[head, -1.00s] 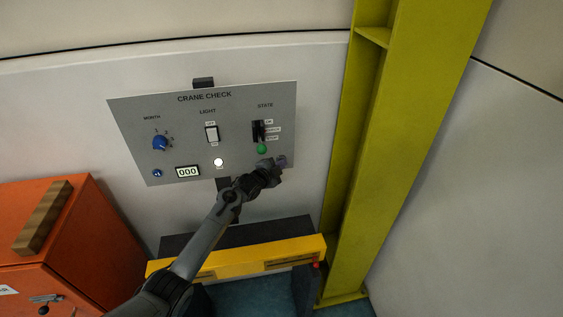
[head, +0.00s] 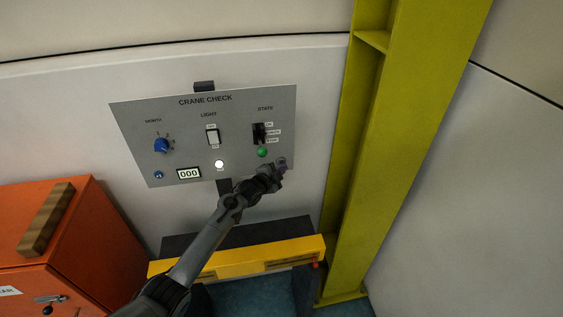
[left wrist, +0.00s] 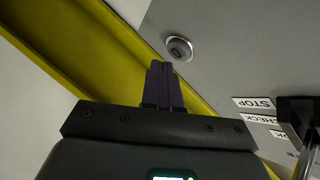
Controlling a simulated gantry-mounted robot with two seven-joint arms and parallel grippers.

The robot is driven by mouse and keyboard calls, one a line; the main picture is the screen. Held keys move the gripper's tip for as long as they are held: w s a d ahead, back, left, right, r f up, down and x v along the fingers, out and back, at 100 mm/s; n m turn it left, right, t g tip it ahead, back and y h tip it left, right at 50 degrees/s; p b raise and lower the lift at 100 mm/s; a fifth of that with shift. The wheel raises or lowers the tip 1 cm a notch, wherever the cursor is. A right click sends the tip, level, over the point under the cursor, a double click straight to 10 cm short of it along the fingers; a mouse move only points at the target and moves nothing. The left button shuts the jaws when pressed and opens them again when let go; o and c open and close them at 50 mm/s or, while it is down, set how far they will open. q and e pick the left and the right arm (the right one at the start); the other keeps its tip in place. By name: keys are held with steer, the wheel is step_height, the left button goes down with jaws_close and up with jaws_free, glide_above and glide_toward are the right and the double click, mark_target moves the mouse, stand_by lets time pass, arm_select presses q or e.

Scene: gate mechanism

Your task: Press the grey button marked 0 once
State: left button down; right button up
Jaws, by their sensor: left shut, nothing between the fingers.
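The grey button (left wrist: 180,48) is a small round button in a metal ring on the grey panel, in the left wrist view; its mark is too small to read with certainty. In the head view the button (head: 283,161) sits at the panel's lower right, below the green light. My left gripper (head: 281,169) is shut and empty, just below the button. In the left wrist view its purple fingertips (left wrist: 160,66) are beside the button, with a small gap in the picture; I cannot tell how far they are from the panel. My right gripper is not in view.
The CRANE CHECK panel (head: 180,120) carries a blue knob (head: 161,146), a light switch (head: 212,137), a black state lever (head: 259,134) and a display reading 000 (head: 188,173). A yellow-green beam (head: 400,150) stands right of it. An orange cabinet (head: 100,240) stands lower left.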

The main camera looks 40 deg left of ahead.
arm_select(q)
steer(key=shift+s+d+p, duration=1.6)
steer(key=shift+d+p, duration=0.3)
steer(key=shift+p, duration=0.25)
